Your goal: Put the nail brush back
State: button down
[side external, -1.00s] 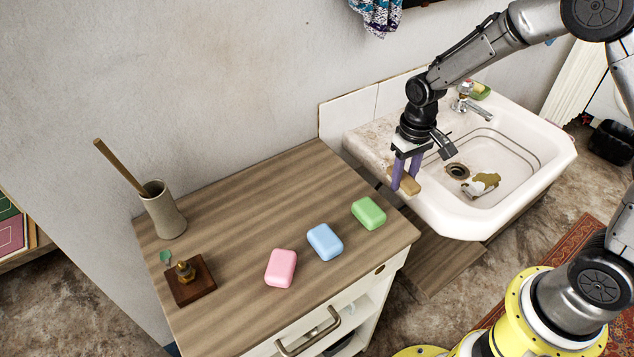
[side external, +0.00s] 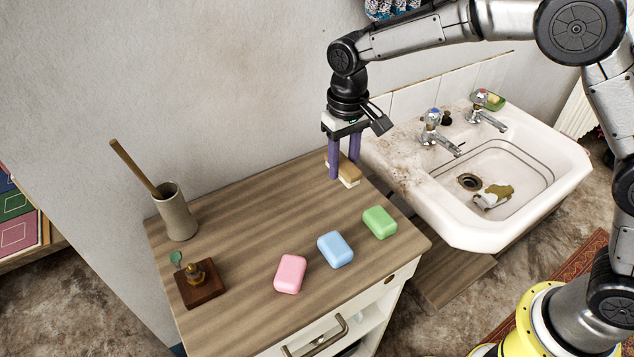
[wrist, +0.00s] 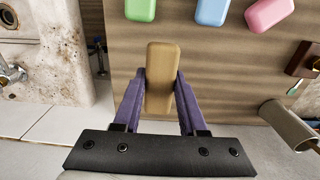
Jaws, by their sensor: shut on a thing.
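The nail brush (side external: 347,169) has a tan wooden back and pale bristles beneath. My gripper (side external: 345,168) is shut on it, with purple fingers on both sides, above the back right part of the wooden cabinet top (side external: 240,230). I cannot tell whether the brush touches the top. In the wrist view the brush (wrist: 160,75) lies lengthwise between the fingertips (wrist: 160,88), its wooden back facing the camera.
Pink (side external: 290,273), blue (side external: 335,249) and green (side external: 380,222) soap-like blocks lie along the front of the top. A beige holder (side external: 175,214) with a wooden handle and a dark wooden block (side external: 201,284) with a brass piece stand left. The white sink (side external: 480,225) is right.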

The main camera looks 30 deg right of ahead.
send_over(317, 193)
notch_tip(317, 193, down, 6)
jog(key=shift+s+f, duration=0.1)
jog(key=shift+f, duration=1.75)
jog(key=shift+f, duration=0.2)
jog(key=shift+c, duration=2.3)
grip_release()
jog(key=shift+r, duration=0.15)
notch_tip(317, 193, up, 12)
